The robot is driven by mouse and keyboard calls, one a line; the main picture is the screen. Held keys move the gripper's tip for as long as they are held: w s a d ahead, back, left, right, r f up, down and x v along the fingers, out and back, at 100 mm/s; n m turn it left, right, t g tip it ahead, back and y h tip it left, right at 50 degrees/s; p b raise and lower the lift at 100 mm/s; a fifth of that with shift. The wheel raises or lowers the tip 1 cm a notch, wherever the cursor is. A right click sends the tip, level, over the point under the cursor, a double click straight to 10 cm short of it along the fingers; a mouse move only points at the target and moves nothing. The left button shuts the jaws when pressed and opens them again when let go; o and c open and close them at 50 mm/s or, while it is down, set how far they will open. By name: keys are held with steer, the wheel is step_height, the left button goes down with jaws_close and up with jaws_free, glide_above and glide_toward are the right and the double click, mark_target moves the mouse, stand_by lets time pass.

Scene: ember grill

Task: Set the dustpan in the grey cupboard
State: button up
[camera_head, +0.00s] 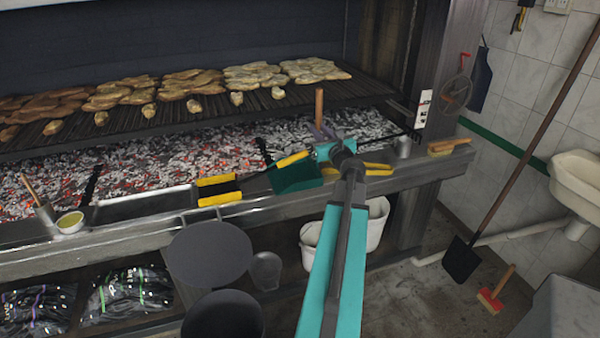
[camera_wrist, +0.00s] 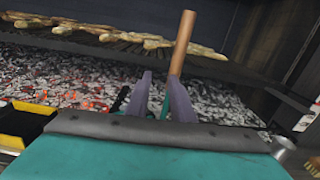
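The dustpan (camera_head: 295,177) looks like a dark green pan at the grill's front ledge, just left of my gripper in the head view. An upright wooden handle (camera_head: 319,107) rises behind the gripper. The handle also shows in the wrist view (camera_wrist: 183,42), where its lower end passes behind the right finger. My gripper (camera_head: 322,132) is over the ledge, its two purple-grey fingers (camera_wrist: 160,82) apart with a narrow gap. I see no clear hold on anything. The teal body hides what lies below. A grey top (camera_head: 568,312) at bottom right may be the grey cupboard; I cannot tell.
Glowing coals (camera_head: 150,160) lie behind the ledge, under a grate of bread-like pieces. A yellow-ended black tray (camera_head: 219,190), a metal cup (camera_head: 403,147) and a brush (camera_head: 448,147) are on the ledge. A shovel (camera_head: 462,260) leans at right.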

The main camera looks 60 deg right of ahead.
step_height(320, 180, down, 16)
steer(key=s+d+b, duration=0.2)
steer(key=b, duration=0.8)
steer(key=shift+d+r+m, duration=0.25)
steer(key=shift+d+m, duration=0.05)
steer(key=shift+d, duration=0.1)
steer(key=shift+w+d, duration=0.1)
steer(key=shift+w, duration=0.05)
steer(key=shift+p+x, duration=0.5)
steer(key=shift+x, duration=3.65)
steer(key=shift+w+f, duration=0.1)
steer(key=shift+p+x, duration=0.6)
steer(key=shift+x, duration=1.9)
